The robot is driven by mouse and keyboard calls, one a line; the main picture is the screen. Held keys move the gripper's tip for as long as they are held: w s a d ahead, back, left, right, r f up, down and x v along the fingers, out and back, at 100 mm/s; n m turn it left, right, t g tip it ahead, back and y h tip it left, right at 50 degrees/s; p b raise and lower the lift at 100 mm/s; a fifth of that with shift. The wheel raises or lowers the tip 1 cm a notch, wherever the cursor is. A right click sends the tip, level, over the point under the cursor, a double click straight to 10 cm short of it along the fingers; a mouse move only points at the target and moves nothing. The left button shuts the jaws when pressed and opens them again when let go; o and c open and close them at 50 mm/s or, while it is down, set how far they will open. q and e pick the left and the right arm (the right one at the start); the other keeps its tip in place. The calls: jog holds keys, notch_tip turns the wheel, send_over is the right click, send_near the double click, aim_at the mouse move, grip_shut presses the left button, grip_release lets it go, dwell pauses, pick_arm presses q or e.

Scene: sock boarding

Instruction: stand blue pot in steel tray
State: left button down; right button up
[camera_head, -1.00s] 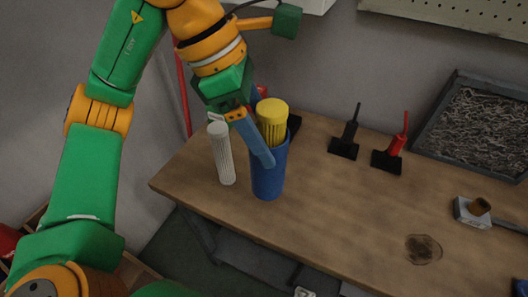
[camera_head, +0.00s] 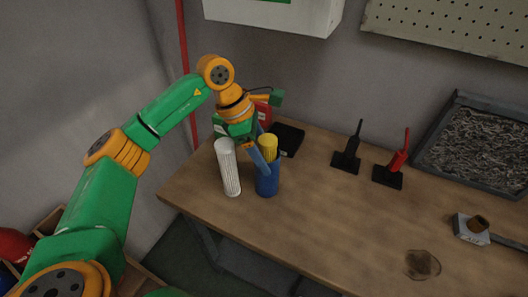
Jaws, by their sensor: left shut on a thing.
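The blue pot (camera_head: 268,186) is upright near the left end of the wooden bench, with a yellow ridged cylinder (camera_head: 269,146) sticking out of its top. My left gripper (camera_head: 262,165) reaches in from the left and is shut on the blue pot at its upper left side. I cannot tell whether the pot's base touches the bench. The grey steel tray (camera_head: 436,127) lies at the back right of the bench, with a heap of metal shavings in it. My right gripper is not in view.
A white ridged cylinder (camera_head: 229,172) stands close left of the pot. A black block (camera_head: 288,139) lies behind it. A hammer-like tool (camera_head: 473,228) and a dark stain (camera_head: 423,264) are at right.

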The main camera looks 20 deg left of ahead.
pick_arm(q)
jog(key=shift+c, duration=2.3)
grip_release()
jog(key=shift+f, duration=0.15)
jog(key=o, duration=0.4)
